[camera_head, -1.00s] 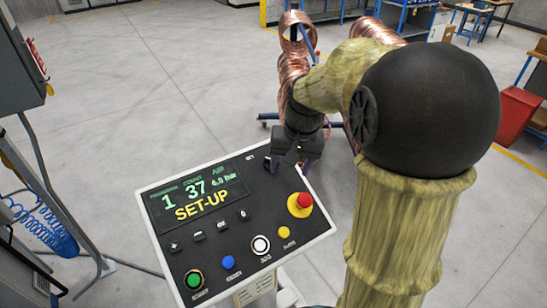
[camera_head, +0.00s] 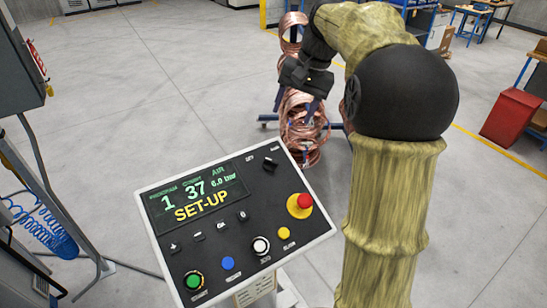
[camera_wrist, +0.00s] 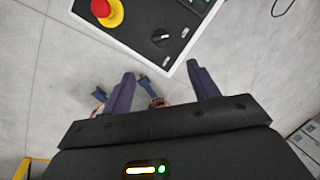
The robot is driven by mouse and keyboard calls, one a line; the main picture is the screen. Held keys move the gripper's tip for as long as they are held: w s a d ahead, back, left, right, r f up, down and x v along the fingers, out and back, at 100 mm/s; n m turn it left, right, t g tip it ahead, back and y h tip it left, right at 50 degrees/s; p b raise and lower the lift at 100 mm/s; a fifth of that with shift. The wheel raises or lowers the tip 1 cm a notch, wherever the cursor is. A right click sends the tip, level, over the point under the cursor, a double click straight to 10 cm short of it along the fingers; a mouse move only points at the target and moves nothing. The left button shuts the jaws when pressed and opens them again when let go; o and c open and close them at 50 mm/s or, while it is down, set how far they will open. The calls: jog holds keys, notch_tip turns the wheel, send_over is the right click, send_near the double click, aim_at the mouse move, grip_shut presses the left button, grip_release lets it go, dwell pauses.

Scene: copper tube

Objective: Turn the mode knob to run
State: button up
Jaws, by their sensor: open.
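The control panel (camera_head: 212,262) is a tilted black board with a white rim, and its display (camera_head: 196,197) reads SET-UP in yellow. The mode knob (camera_head: 270,164) is a small black knob near the panel's top right corner. It also shows in the wrist view (camera_wrist: 161,40) with a white pointer mark; the small labels around it are too small to read. My gripper (camera_head: 297,103) is open and empty, beyond the panel's far edge and apart from the knob. In the wrist view the two fingers (camera_wrist: 160,70) stand apart, with the knob between and beyond their tips.
A red emergency button (camera_head: 304,200) on a yellow base sits near the knob. Green (camera_head: 194,280), blue (camera_head: 228,263), white (camera_head: 261,246) and yellow (camera_head: 284,233) buttons line the panel's lower edge. Copper coils (camera_head: 302,135) stand behind my gripper.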

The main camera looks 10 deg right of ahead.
aim_at(273, 160)
jog(key=p+x, duration=0.2)
jog(key=x, duration=1.5)
jog(key=shift+p, duration=0.4)
jog(key=shift+c, duration=0.4)
jog(key=c, duration=0.9)
